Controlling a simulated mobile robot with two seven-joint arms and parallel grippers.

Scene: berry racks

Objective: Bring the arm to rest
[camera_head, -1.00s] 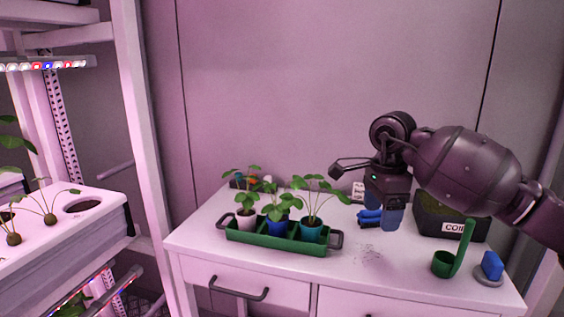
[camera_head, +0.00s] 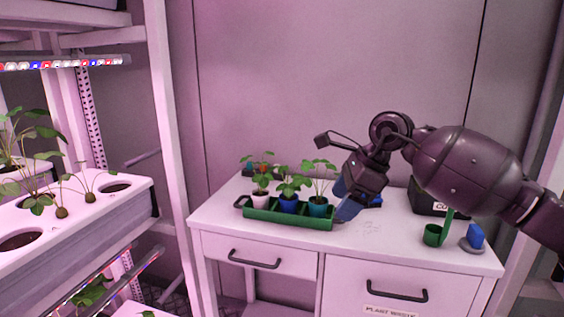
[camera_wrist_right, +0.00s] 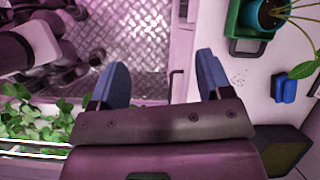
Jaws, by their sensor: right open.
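My right gripper (camera_head: 343,200) has blue fingertips and hangs above the white bench, just right of the green tray. In the right wrist view its two blue fingers (camera_wrist_right: 160,85) stand wide apart with nothing between them. Below that gap are the bench edge and the metal floor. My right arm reaches in from the right of the head view. My left gripper is not in view.
The green tray (camera_head: 262,213) holds three potted plants on the white bench (camera_head: 400,245). A green scoop (camera_head: 433,235), a blue-handled item (camera_head: 475,237) and a dark box (camera_head: 425,203) stand to the right. White racks with plants (camera_head: 100,215) stand at left.

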